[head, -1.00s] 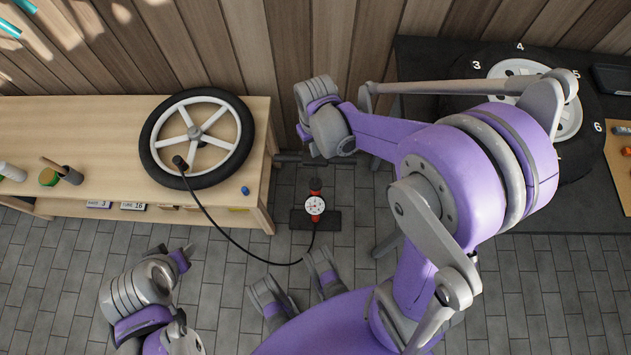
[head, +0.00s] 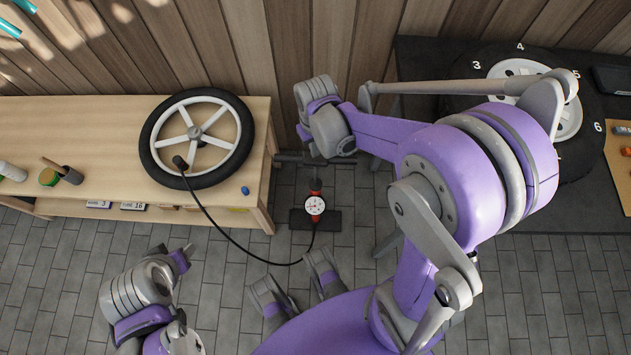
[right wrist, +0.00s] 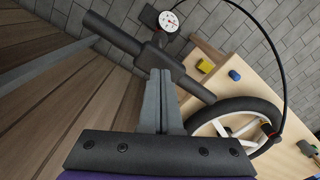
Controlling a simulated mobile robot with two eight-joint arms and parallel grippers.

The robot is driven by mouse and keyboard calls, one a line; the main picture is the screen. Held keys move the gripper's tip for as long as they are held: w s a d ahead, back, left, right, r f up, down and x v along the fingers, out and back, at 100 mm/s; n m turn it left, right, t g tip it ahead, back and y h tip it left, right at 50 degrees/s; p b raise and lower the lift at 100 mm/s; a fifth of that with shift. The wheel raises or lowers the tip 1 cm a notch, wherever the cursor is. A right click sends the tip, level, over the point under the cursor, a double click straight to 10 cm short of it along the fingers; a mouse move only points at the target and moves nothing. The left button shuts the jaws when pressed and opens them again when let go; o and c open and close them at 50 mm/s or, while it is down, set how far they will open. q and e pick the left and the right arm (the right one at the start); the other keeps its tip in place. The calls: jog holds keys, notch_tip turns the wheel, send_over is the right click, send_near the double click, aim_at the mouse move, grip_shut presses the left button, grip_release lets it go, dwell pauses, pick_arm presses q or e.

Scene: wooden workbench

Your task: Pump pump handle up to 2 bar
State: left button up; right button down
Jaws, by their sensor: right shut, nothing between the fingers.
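The floor pump stands upright between the benches, with a white-faced gauge (head: 315,205), a black foot (head: 331,219) and a dark T-shaped pump handle (head: 290,157). The gauge needle is too small to read. My right gripper points down over the handle; the wrist hides its fingers in the head view. In the right wrist view the right gripper (right wrist: 161,73) is shut and empty, its tips at the middle of the handle (right wrist: 112,33); contact cannot be told. My left gripper (head: 184,251) is away at lower left, its opening unclear.
A black hose (head: 240,250) runs from the pump to the spoked wheel (head: 157,165) on the wooden bench (head: 50,120). A blue cap (head: 245,190) lies near the bench edge. A dark bench (head: 440,60) stands at right. Tiled floor is open in front.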

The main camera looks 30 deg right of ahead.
dwell(0.3)
jog(key=shift+f+b, duration=2.85)
jog(key=shift+f, duration=0.95)
jog(key=shift+f+b, duration=3.15)
jog(key=shift+f, duration=1.25)
jog(key=p, duration=1.2)
send_near(316, 162)
jog(key=f, duration=0.1)
jog(key=w+f, duration=0.1)
jog(key=f, duration=0.3)
jog(key=shift+w+d+f, duration=0.1)
jog(key=shift+w+d, duration=0.1)
jog(key=shift+d, duration=0.1)
jog(key=s+a+r+t+p, duration=0.1)
jog(key=s+r+p, duration=0.4)
jog(key=r, duration=0.5)
jog(key=s+a+r+t+p, duration=0.2)
jog(key=s+r+t+p, duration=0.2)
jog(key=r, duration=0.5)
jog(key=shift+s+a+r+p, duration=0.15)
jog(key=shift+s+r+p, duration=0.2)
jog(key=shift+p, duration=0.15)
